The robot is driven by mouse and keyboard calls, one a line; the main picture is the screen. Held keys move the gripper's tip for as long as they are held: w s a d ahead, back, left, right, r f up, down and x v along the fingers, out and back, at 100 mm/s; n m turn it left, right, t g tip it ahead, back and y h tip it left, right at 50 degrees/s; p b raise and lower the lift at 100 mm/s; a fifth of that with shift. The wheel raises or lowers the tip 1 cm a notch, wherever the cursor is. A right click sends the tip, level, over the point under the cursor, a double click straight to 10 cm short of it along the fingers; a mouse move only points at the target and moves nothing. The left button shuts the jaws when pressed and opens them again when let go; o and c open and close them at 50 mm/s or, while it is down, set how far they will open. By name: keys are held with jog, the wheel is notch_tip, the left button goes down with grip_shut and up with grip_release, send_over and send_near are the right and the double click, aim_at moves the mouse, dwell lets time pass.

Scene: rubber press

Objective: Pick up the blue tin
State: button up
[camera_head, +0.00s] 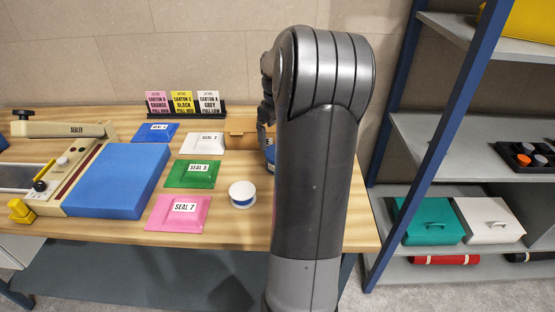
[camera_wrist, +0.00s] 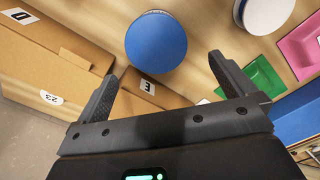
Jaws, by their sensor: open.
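The blue tin (camera_wrist: 156,42) shows its round blue lid in the wrist view, at the upper middle. In the head view only a blue sliver of it (camera_head: 269,150) shows beside my arm, which hides the rest. My gripper (camera_wrist: 160,67) is open and empty in the wrist view. Its two fingers stand to either side below the tin in the picture, with the tin beyond the fingertips.
A white-lidded tin (camera_head: 242,194) stands on the table (camera_head: 115,240). A cardboard box (camera_wrist: 45,65) lies left of the blue tin in the wrist view, and a smaller one (camera_wrist: 150,97) below it. Green (camera_head: 182,174) and pink (camera_head: 165,212) seal packets lie further left.

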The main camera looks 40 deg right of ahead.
notch_tip(320, 180, down, 4)
jog(key=shift+f, duration=0.1)
jog(key=f, duration=0.5)
jog(key=shift+s+d, duration=0.25)
jog(key=c, duration=1.4)
